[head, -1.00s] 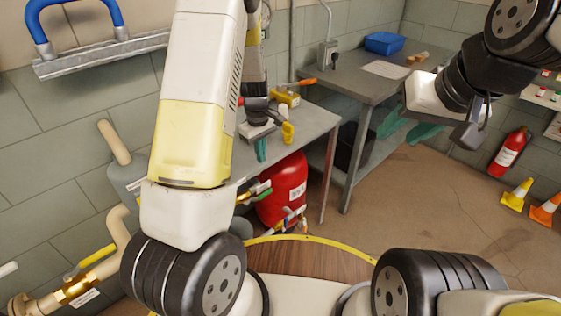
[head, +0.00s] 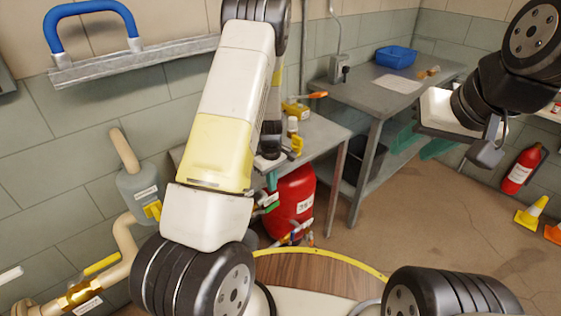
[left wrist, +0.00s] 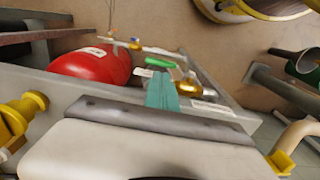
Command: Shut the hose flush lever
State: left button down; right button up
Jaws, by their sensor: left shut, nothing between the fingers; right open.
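A lever with a green handle (head: 270,200) sits on a small valve beside the red tank, below the bench edge. It also shows in the left wrist view (left wrist: 160,62), next to a brass valve body (left wrist: 188,88) and white labels. I cannot read the labels or tell which lever is the hose flush lever. My left gripper (head: 271,182) is shut and empty, just above the green handle in the head view. Its teal fingers (left wrist: 162,92) reach toward the green handle in the left wrist view; contact cannot be told. My right gripper (head: 420,144) is open and empty, far to the right.
The red tank (head: 293,200) stands under the grey bench (head: 322,140). A yellow-handled lever (head: 101,264) is on the pipe at lower left. A fire extinguisher (head: 521,168) and traffic cones (head: 531,213) stand at right. Open floor lies in between.

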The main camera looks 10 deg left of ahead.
aim_at(273, 204)
pick_arm(q)
notch_tip(273, 204, down, 7)
jog(key=shift+f, duration=0.2)
dwell(0.3)
jog(key=shift+w+d+f, duration=0.15)
jog(key=shift+w+f, duration=0.1)
jog(key=shift+f, duration=0.3)
notch_tip(273, 204, up, 14)
jog(key=w+d, duration=0.1)
jog(key=shift+w+d, duration=0.15)
jog(key=shift+w, duration=0.15)
jog(key=shift+s+f, duration=0.1)
jog(key=shift+s, duration=0.05)
